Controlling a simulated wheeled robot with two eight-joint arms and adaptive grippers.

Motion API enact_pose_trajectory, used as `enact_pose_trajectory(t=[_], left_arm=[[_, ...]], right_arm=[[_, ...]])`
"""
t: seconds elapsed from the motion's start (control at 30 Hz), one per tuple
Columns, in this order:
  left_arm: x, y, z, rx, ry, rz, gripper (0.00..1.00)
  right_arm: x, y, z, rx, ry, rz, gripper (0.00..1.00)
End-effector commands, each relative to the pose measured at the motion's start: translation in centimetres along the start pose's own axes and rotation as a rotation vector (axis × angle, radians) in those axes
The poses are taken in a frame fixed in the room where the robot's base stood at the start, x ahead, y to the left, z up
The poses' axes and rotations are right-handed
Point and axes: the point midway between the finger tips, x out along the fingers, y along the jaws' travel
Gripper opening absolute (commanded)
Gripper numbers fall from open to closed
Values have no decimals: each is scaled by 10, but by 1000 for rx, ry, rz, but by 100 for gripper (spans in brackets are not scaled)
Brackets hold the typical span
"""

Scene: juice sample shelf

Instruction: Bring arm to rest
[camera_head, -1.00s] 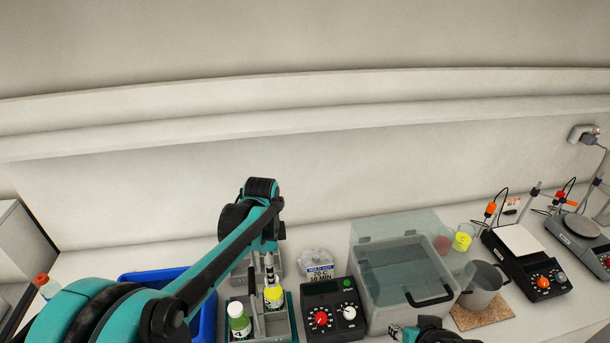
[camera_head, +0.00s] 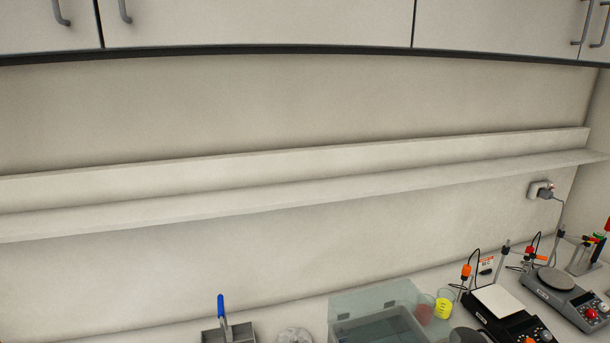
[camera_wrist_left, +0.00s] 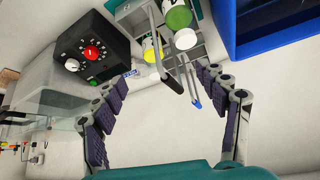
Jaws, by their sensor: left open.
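My left gripper (camera_wrist_left: 170,92) shows only in the left wrist view. Its two dark padded fingers are spread wide with nothing between them. Beyond it are a bottle with a green label (camera_wrist_left: 178,17), a yellow-labelled bottle (camera_wrist_left: 153,48) and a grey caddy (camera_wrist_left: 212,48) with a handle. The gripper appears apart from them. Neither arm shows in the head view, and my right gripper is out of sight.
The long wall shelf (camera_head: 300,197) is empty. A clear tank (camera_head: 375,325), beakers (camera_head: 443,306) and a hotplate (camera_head: 500,305) stand along the bench. A knobbed control box (camera_wrist_left: 92,50) and blue bin (camera_wrist_left: 270,35) show in the wrist view.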

Motion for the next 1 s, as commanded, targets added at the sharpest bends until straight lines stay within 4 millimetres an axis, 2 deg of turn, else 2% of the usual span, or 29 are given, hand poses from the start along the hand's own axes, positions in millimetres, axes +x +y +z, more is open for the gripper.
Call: enact_pose_trajectory(t=[0.03,0.1,0.4,0.53,0.67,1.0], left_arm=[[3,-1,9,-39,19,-2,73],[23,0,19,-30,14,-1,73],[82,1,61,-27,11,-1,73],[103,2,75,-26,11,-1,73],[111,2,80,-26,11,-1,73],[109,2,79,-25,11,-1,73]], right_arm=[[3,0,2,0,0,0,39],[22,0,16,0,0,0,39],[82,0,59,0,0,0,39],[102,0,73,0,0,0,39],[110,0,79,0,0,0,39],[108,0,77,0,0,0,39]])
